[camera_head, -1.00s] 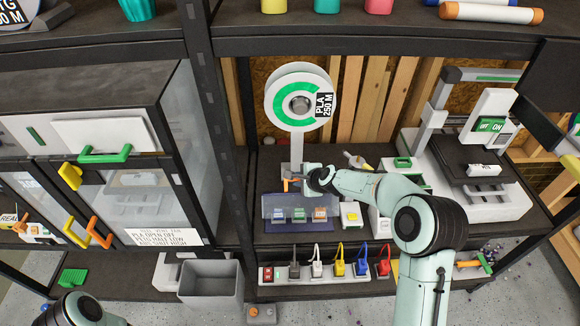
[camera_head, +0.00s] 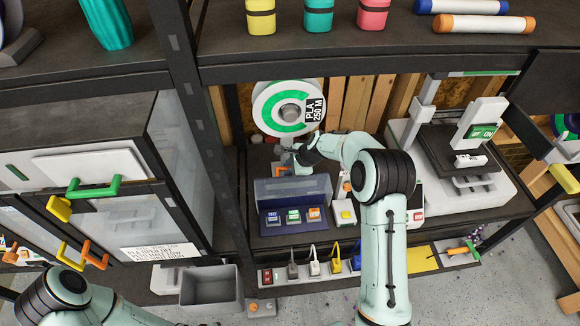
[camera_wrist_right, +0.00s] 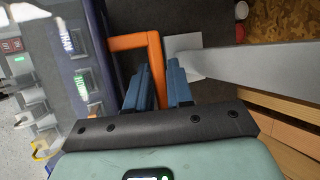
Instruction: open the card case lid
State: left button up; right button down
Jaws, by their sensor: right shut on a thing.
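The card case (camera_head: 327,226) stands on the dark shelf, with a blue, a green and an orange card in its front. Its see-through bluish lid (camera_head: 292,190) is raised and leans back behind the cards; the exact angle is hard to tell. My right gripper (camera_head: 285,158) is behind the lid, below the spool. In the right wrist view my right gripper (camera_wrist_right: 157,88) is shut on the orange handle (camera_wrist_right: 152,45), which runs between its blue fingers. The case also shows at the left there (camera_wrist_right: 78,60). My left arm shows at the bottom left, its gripper out of view.
A white spool with a green ring (camera_head: 289,108) is close above my right gripper. A yellow-buttoned box (camera_head: 344,213) stands right of the case, a printer (camera_head: 465,190) farther right. A switched strip with coloured plugs (camera_head: 300,270) runs in front; a grey bin (camera_head: 212,288) is lower left.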

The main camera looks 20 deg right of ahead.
jog(key=shift+w+f+g, duration=0.1)
jog(key=shift+f+g, duration=0.15)
jog(key=shift+g, duration=0.05)
jog(key=c, duration=1.2)
grip_release()
jog(key=shift+f, duration=0.1)
jog(key=shift+r, duration=0.2)
jog(key=shift+d+r, duration=0.15)
jog(key=shift+r, duration=0.15)
jog(key=v, duration=1.2)
jog(key=shift+s+d+r, duration=0.15)
jog(key=shift+s+d, duration=0.05)
jog(key=shift+s, duration=0.15)
